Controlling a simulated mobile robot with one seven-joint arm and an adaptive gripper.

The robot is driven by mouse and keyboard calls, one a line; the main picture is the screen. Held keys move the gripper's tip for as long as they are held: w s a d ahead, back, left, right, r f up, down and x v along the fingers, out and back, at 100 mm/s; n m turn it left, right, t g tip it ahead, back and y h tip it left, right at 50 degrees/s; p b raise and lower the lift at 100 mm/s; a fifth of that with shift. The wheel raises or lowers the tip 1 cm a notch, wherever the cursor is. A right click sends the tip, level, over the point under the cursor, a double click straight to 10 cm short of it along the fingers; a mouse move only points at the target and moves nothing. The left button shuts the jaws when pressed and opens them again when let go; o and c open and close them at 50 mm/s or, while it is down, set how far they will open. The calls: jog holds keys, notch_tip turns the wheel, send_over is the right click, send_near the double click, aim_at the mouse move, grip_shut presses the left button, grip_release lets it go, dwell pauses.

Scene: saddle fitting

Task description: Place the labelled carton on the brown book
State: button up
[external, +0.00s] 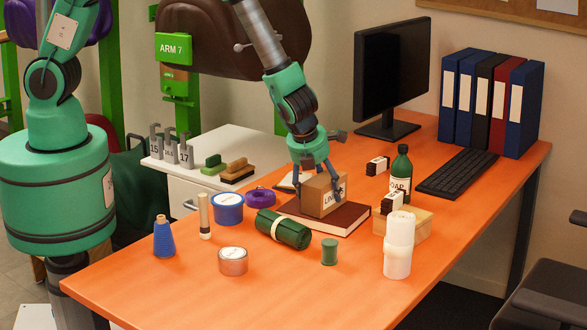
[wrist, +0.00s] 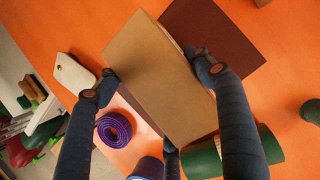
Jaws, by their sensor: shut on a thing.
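The labelled carton (external: 323,195) is a brown cardboard box with a white label on its front. It sits on or just above the brown book (external: 346,216), and any gap between them is too small to tell. In the wrist view the carton (wrist: 158,75) fills the middle between the fingers of my gripper (wrist: 152,85). The brown book (wrist: 218,40) shows past its far right corner and below it, at an angle. The carton hides the book's middle.
A green roll (external: 284,229) lies close in front of the book. A purple tape roll (external: 261,197) and blue tin (external: 229,208) are to the left. A soap bottle (external: 400,172), a wooden block (external: 415,222) and white candles (external: 398,245) stand to the right.

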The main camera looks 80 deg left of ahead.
jog(key=shift+f, duration=0.1)
jog(key=o, duration=1.4)
jog(key=shift+c, duration=0.2)
jog(key=shift+d+r, duration=0.1)
jog(key=shift+r, duration=0.45)
jog(key=p+v, duration=0.2)
jog(key=v, duration=0.9)
jog(key=shift+s, duration=0.1)
jog(key=shift+r, duration=0.15)
